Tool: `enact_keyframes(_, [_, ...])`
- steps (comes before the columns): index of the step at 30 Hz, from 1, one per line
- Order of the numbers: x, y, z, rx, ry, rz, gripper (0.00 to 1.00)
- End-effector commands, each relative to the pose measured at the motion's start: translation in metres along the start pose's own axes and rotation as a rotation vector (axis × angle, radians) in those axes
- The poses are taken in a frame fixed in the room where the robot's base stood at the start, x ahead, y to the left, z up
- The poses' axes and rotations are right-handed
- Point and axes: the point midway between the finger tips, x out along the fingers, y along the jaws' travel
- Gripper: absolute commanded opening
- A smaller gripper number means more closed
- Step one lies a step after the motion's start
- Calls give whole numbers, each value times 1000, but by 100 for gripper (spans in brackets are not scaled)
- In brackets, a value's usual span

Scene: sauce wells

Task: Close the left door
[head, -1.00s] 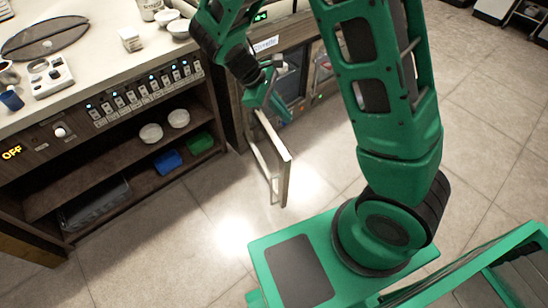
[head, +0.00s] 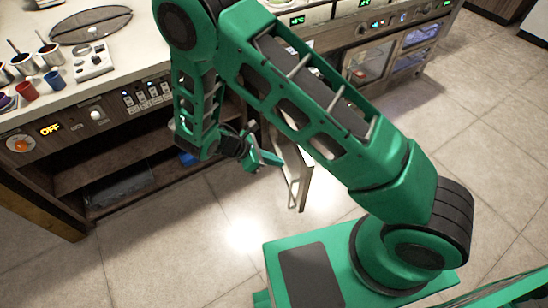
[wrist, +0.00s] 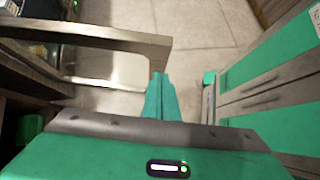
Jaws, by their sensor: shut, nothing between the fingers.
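An open cabinet door (head: 299,172) stands out from the counter front, partly hidden behind my arm in the head view. Its pale handle (head: 292,195) is on the face turned to the left. My gripper (head: 274,162) is shut and empty, low beside that face near the door's upper part. In the wrist view the door's top edge (wrist: 110,36) runs in from the left and ends just beyond my fingertips (wrist: 160,78). The handle (wrist: 112,84) shows left of the fingers. I cannot tell whether the fingers touch the door.
The counter (head: 100,86) carries cups and a switch plate. Open shelves (head: 125,160) below hold a dark bin and a blue container. Ovens (head: 395,55) stand to the back right. The tiled floor (head: 175,250) is clear in front of the shelves.

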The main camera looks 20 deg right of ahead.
Motion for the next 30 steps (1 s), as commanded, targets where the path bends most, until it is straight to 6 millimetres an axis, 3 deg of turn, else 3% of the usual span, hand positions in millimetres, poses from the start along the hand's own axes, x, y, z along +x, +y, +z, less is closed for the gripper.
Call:
enact_keyframes(9, [60, -1, 1, 1, -2, -4, 0])
enact_keyframes(12, [71, -1, 12, 3, -1, -3, 0])
enact_keyframes(19, [85, 0, 26, 1, 0, -1, 0])
enact_keyframes(30, [87, 0, 29, 1, 0, -1, 0])
